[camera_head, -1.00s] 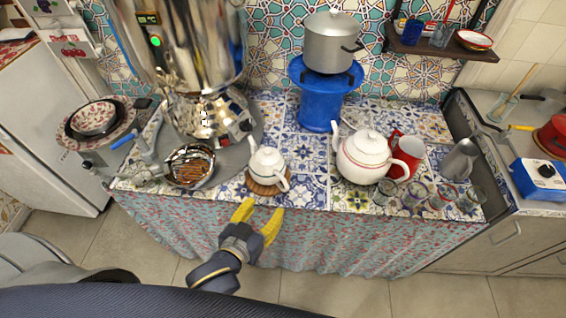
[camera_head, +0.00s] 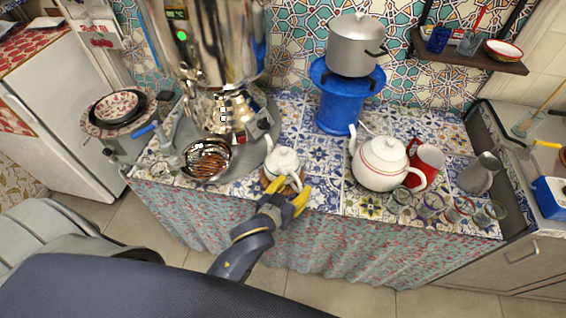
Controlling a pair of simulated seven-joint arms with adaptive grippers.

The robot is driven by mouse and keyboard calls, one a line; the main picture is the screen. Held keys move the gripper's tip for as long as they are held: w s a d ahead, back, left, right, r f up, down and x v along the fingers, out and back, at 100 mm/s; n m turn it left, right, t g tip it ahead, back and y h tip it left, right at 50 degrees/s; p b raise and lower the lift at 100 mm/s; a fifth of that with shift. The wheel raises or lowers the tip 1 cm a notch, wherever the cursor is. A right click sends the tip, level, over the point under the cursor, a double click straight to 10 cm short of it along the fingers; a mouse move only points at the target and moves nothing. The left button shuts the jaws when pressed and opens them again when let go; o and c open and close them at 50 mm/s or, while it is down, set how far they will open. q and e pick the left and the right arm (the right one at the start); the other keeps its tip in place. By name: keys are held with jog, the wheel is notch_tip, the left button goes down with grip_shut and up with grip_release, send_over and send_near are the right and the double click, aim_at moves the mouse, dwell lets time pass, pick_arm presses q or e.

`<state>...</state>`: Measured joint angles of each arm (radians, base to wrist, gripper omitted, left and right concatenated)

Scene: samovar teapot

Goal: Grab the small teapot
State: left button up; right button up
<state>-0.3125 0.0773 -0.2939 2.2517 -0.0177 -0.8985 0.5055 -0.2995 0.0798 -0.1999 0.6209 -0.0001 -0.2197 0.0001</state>
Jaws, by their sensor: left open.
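The small teapot (camera_head: 283,160) is white with a lid and stands upright on a round wooden coaster (camera_head: 267,183) near the counter's front edge. My left gripper (camera_head: 290,190) has yellow fingers and is open. Its fingers are at the front of the small teapot, close to its handle side, and cover part of its lower body and the coaster. I cannot tell whether they touch it. My right gripper is not in view.
A large shiny samovar (camera_head: 215,50) stands behind left, with a bowl (camera_head: 206,160) before it. A blue stand (camera_head: 340,105) bears a grey pot (camera_head: 355,45). A larger white teapot (camera_head: 380,160), a red-white pitcher (camera_head: 428,162) and several glasses stand to the right.

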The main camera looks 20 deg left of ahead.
pick_arm(q)
jog(key=shift+x, duration=0.8)
jog(key=shift+c, duration=0.2)
grip_shut()
